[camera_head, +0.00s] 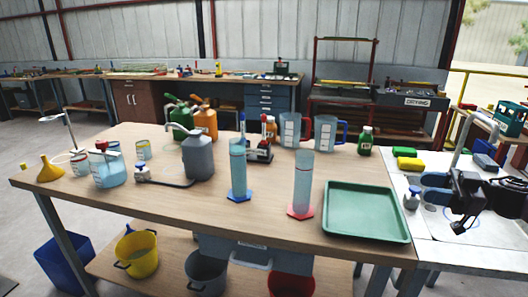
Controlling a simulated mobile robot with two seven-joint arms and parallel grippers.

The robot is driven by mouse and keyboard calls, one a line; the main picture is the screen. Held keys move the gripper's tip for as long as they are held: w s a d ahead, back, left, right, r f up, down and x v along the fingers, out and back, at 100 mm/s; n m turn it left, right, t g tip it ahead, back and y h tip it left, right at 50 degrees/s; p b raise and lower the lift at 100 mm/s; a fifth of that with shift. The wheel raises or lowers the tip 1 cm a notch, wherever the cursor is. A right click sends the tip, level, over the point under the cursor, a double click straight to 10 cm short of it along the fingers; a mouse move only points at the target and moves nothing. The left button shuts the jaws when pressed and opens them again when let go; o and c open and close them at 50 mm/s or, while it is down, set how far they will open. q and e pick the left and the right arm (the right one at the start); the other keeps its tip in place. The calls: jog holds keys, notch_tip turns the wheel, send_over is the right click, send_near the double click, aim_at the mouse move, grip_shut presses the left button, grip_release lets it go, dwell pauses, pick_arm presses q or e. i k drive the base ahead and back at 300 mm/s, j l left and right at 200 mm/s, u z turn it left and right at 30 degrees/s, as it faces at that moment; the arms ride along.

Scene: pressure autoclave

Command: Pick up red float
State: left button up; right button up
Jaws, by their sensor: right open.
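A small upright red-topped piece (263,127), which looks like the red float, stands at a dark stand (260,153) near the middle of the wooden bench. A blue upright piece (242,124) is just left of it, partly behind the clear cylinder with a blue base (239,172). A second clear cylinder with a red base (302,185) stands to the right. My right gripper (460,222) is open and empty over the white table at the right, well away from the red piece. My left gripper is not in view.
The wooden bench (130,205) also bears a green tray (366,212), a grey can (198,155), a squat bottle with blue liquid (108,169), a yellow funnel (50,170) and two measuring jugs (326,132). Its front left is clear. A faucet (462,135) rises from the white table.

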aim_at(263, 118)
jog(key=i+j, duration=1.55)
jog(key=i, duration=0.15)
